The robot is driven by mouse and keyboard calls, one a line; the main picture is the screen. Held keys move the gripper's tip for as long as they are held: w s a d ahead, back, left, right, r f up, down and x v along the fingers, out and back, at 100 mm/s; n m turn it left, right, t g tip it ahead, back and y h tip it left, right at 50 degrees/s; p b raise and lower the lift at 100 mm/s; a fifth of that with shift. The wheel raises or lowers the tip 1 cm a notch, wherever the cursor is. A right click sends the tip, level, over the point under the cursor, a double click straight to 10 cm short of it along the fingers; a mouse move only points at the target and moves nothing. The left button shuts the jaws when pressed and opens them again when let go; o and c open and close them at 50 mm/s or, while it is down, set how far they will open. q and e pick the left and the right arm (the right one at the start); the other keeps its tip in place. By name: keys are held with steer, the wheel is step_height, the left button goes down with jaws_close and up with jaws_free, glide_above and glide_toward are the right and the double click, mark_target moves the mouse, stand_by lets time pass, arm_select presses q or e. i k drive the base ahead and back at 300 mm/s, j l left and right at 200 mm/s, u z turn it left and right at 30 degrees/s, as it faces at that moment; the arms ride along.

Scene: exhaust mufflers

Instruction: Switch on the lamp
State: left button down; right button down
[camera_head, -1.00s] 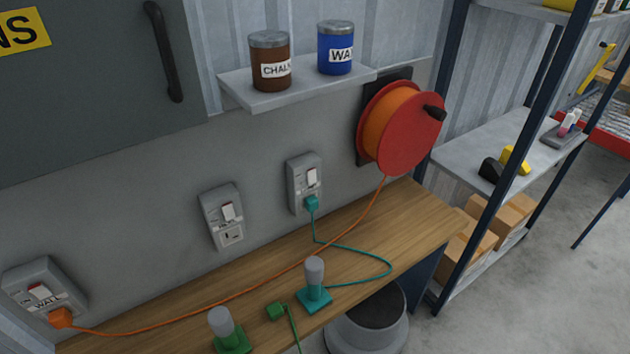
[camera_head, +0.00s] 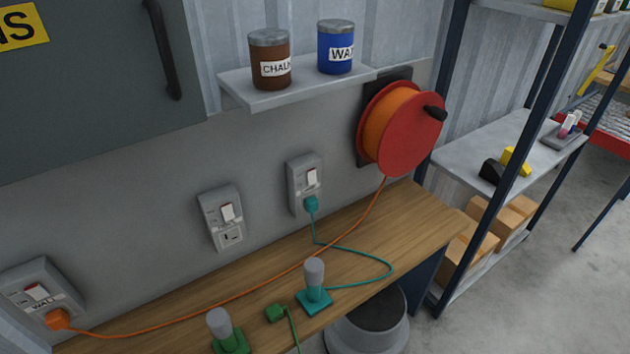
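Two small lamps with grey tops stand on the wooden bench: a teal-based lamp (camera_head: 314,290) and a green-based lamp (camera_head: 226,332). The teal lamp's cord runs to a teal plug (camera_head: 311,204) in the right wall socket (camera_head: 305,178). A green plug (camera_head: 275,312) lies loose on the bench, its cord running off the bottom edge. The middle wall socket (camera_head: 221,216) has a white switch and nothing plugged in. The left wall socket (camera_head: 38,290) holds an orange plug (camera_head: 57,319). Neither lamp looks lit. Neither gripper is in view.
An orange cord runs across the wooden bench (camera_head: 420,222) to a red cable reel (camera_head: 407,130) on the wall. A small wall shelf (camera_head: 250,94) bears a brown can and a blue can. A grey bin (camera_head: 370,330) stands at the bench front. Shelving (camera_head: 510,150) stands at right.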

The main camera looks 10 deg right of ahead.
mark_target(311, 176)
steer(key=i+l, duration=0.1)
steer(key=l, duration=0.4)
steer(key=i+l, duration=0.15)
steer(key=l, duration=0.35)
steer(key=i+l+u, duration=0.1)
steer(key=l, duration=0.35)
steer(key=i+l, duration=0.1)
steer(key=l, duration=0.4)
